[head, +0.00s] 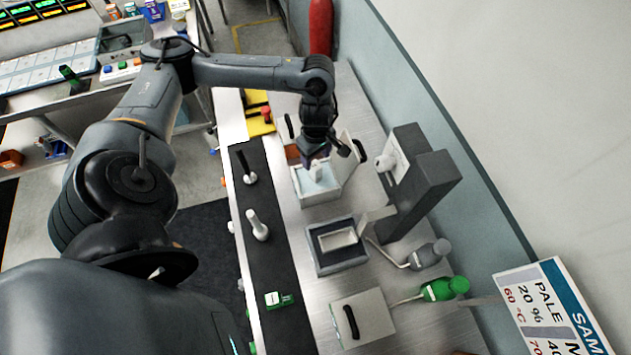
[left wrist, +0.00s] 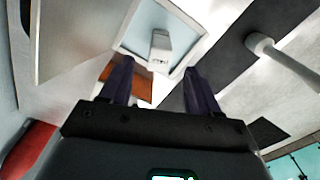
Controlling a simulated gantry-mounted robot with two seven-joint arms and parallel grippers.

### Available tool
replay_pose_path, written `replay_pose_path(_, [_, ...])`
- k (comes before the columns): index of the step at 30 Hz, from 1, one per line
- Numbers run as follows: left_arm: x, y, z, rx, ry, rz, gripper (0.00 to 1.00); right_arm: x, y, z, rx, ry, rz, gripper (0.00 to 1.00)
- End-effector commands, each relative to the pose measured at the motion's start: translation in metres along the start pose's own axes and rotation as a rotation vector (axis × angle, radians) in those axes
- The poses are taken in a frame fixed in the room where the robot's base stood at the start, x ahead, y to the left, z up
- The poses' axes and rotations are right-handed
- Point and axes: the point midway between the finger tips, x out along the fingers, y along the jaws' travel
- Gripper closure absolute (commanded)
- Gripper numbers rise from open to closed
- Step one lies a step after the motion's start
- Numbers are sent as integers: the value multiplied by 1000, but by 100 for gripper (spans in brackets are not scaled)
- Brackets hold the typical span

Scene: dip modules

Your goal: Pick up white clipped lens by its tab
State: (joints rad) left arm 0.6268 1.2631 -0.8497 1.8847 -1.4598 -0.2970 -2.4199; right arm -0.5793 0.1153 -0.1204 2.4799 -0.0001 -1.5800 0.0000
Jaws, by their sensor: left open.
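The white clipped lens (left wrist: 161,50) shows in the left wrist view as a small white piece with dark marks on its lower end. It lies inside a white-walled box (left wrist: 122,47) with a pale blue floor. In the head view the same box (head: 322,198) stands on the metal bench, below my left gripper (head: 314,160), which partly covers its far end. My left gripper is open; its two dark fingers in the left wrist view (left wrist: 160,76) point toward the lens, one to each side, with nothing between them. The tab cannot be told apart clearly. My right gripper is not in view.
An open lid with a black handle (head: 360,151) stands beside the box. A tall dark grey stand (head: 428,181) is to the right. A grey tray box (head: 320,264), a lidded box (head: 375,309) and a green bottle (head: 444,289) are nearer. A black strip (head: 275,263) holds tools.

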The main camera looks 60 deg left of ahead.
Motion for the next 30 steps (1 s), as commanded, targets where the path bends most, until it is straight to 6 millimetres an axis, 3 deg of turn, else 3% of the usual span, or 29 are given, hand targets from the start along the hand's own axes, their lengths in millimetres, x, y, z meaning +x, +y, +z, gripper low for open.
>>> replay_pose_path(3, [16, 0, 1, -1, -1, -1, 38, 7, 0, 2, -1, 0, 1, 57])
replay_pose_path(8, [22, 0, 0, -1, -1, 0, 38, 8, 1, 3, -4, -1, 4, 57])
replay_pose_path(13, [32, -1, -1, -2, 0, -2, 38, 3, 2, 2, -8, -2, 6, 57])
replay_pose_path(21, [66, -1, -2, -1, -2, -1, 38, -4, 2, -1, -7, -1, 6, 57])
replay_pose_path(30, [74, 0, -3, 0, 0, 1, 38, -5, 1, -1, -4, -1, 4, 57])
